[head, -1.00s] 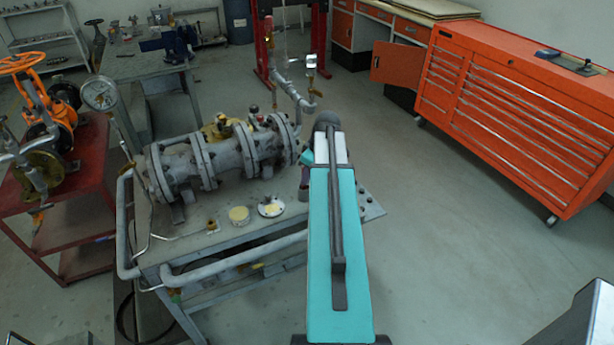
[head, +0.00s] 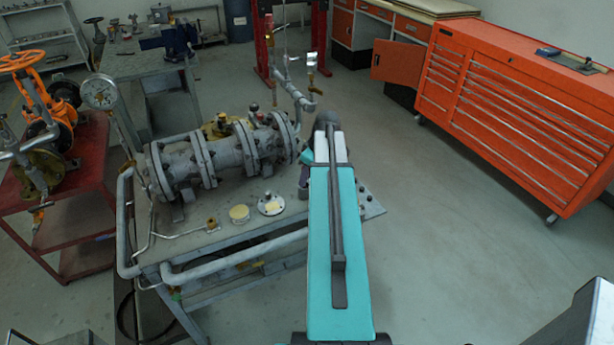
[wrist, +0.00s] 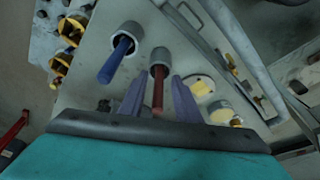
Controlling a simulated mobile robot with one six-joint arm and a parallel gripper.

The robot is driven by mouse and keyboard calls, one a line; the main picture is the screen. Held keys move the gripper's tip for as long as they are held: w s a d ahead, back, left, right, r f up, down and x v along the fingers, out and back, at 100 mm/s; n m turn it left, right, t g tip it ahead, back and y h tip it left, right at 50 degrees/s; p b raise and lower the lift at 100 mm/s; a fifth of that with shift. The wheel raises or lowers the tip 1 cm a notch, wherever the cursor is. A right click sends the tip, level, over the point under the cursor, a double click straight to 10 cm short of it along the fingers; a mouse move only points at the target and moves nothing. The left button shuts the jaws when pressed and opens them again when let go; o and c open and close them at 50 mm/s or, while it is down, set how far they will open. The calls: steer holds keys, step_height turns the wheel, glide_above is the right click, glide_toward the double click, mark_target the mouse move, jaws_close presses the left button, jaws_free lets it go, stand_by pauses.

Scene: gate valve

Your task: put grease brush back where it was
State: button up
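In the wrist view a red handle (wrist: 158,92) stands up out of a grey cup-like holder (wrist: 160,58). It looks like the grease brush, but its bristles are hidden in the holder. My gripper (wrist: 158,92) has its two purple-grey fingers on either side of the red handle, with gaps visible on both sides. It is open and does not appear to touch the handle. In the head view my teal arm covers most of the gripper and holders.
A blue handle (wrist: 117,60) stands in a neighbouring holder to the left. The workbench (head: 190,240) carries a large grey flanged valve body (head: 215,160), a round cream-topped tin (head: 239,214) and a white disc (head: 271,204). A pipe rail (head: 235,262) runs along the bench front.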

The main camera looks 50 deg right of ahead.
steer(key=shift+r, duration=0.15)
steer(key=b+v, duration=0.2)
steer(key=v, duration=1)
steer(key=shift+b, duration=0.35)
stand_by(0.7)
